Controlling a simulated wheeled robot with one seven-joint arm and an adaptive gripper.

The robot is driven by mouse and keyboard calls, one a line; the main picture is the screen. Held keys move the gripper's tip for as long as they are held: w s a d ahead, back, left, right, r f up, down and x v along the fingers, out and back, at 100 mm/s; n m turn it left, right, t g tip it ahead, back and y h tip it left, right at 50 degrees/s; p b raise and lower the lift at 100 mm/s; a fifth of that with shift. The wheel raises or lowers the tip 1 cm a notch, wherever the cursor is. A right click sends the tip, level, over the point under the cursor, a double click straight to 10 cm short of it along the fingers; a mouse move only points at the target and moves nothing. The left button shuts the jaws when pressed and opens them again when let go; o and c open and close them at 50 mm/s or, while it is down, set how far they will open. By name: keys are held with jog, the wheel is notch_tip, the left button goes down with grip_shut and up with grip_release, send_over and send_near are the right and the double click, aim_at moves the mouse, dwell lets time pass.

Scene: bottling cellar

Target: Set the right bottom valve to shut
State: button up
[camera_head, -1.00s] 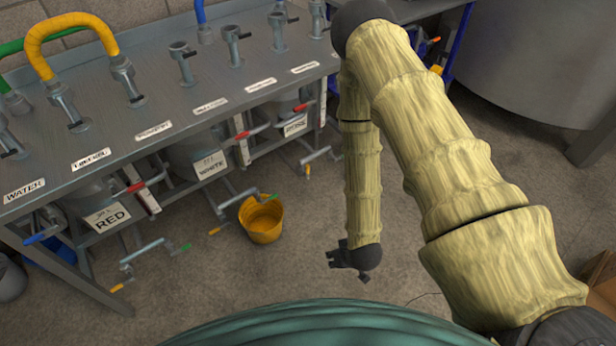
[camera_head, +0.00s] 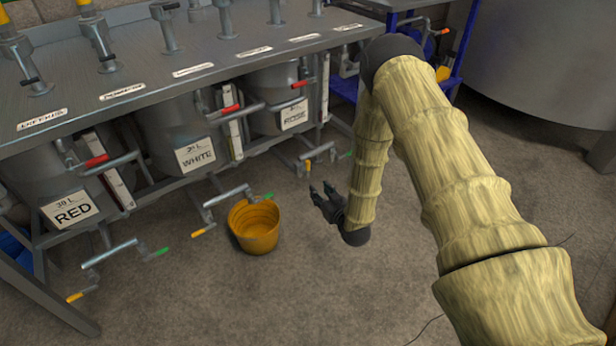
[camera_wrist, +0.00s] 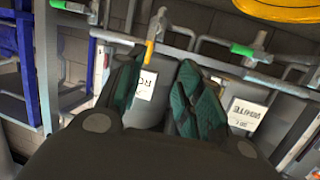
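The right bottom valve is on the pipe (camera_head: 318,151) below the ROSE tank (camera_head: 280,90). That pipe has a yellow-orange lever (camera_head: 307,168) hanging at its left end and a green-tipped lever (camera_head: 345,154) at its right end. In the wrist view a yellow lever (camera_wrist: 150,50) stands just beyond my fingers, beside the upside-down ROSE label. A green lever (camera_wrist: 242,50) lies to the right, near the WHITE label. My gripper (camera_head: 322,192) is open and empty, in front of and below the valve, apart from it. It also shows in the wrist view (camera_wrist: 155,85).
A yellow bucket (camera_head: 254,228) stands on the floor left of my gripper. The WHITE (camera_head: 180,140) and RED (camera_head: 55,185) tanks have similar pipes and levers. The steel bench (camera_head: 150,75) overhangs the valves. A blue rack (camera_head: 455,60) stands at right. Floor before the valve is clear.

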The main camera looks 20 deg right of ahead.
jog(key=t+b, duration=0.2)
jog(key=b, duration=0.1)
send_near(309, 165)
jog(key=shift+n+t+y, duration=0.3)
jog(key=w+b, duration=0.1)
jog(key=w, duration=0.2)
jog(key=w+b, duration=0.2)
jog(key=w, duration=0.1)
jog(key=w+a+b, duration=0.1)
jog(key=w+b, duration=0.1)
jog(key=w, duration=0.1)
jog(key=shift+w+a+f, duration=0.15)
jog(key=shift+w+f, duration=0.05)
jog(key=shift+f, duration=0.1)
jog(key=shift+w+a+r, duration=0.1)
jog(key=shift+w, duration=0.55)
grip_shut()
